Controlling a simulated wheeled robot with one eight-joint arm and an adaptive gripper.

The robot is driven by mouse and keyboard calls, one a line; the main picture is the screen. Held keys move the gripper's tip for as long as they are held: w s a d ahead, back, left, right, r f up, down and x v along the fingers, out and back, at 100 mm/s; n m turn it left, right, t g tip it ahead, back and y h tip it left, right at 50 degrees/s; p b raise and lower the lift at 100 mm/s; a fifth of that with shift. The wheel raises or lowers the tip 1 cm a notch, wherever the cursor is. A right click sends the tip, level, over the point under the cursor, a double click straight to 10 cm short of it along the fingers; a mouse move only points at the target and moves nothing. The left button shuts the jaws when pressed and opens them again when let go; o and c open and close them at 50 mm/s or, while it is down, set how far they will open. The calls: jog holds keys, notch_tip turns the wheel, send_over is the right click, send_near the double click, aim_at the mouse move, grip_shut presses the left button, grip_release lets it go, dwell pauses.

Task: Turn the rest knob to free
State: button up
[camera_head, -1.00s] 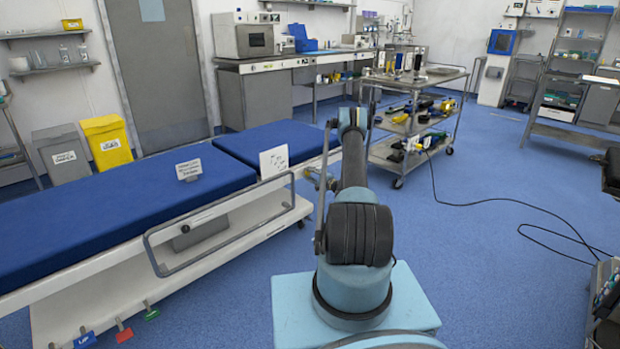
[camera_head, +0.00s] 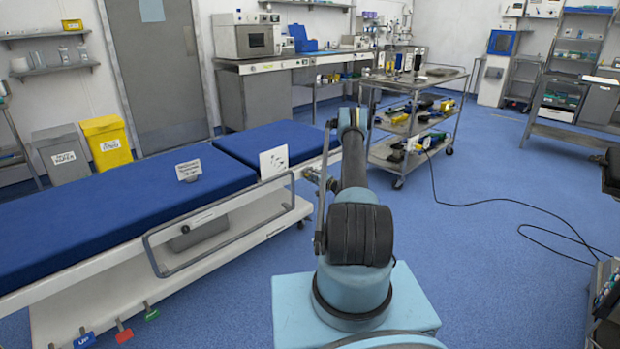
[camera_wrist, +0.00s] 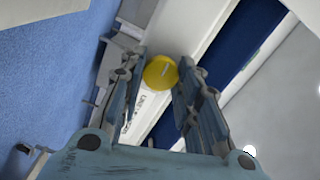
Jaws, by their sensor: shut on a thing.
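The rest knob (camera_wrist: 160,73) is round and yellow, with a pale line across its face, on the white side rail of the operating table in the wrist view. My gripper (camera_wrist: 163,66) has one finger on either side of the knob and is shut on it. In the head view my gripper (camera_head: 320,179) is small, at the table's side near the head section, and the knob cannot be made out there. The operating table (camera_head: 120,205) has blue pads. A small white card (camera_head: 273,161) with dark marks stands by the pad joint; its text is unreadable.
A metal side rail (camera_head: 215,212) runs along the table's near side. Colored pedals (camera_head: 124,332) are at the lower left. A steel trolley (camera_head: 398,165) stands behind my arm. A black cable (camera_head: 500,202) lies on the floor at right, with open floor around it.

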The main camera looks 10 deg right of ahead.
jog(key=shift+f, duration=0.1)
jog(key=o, duration=1.1)
jog(key=shift+c, duration=0.2)
jog(key=v, duration=0.7)
jog(key=shift+d, duration=0.1)
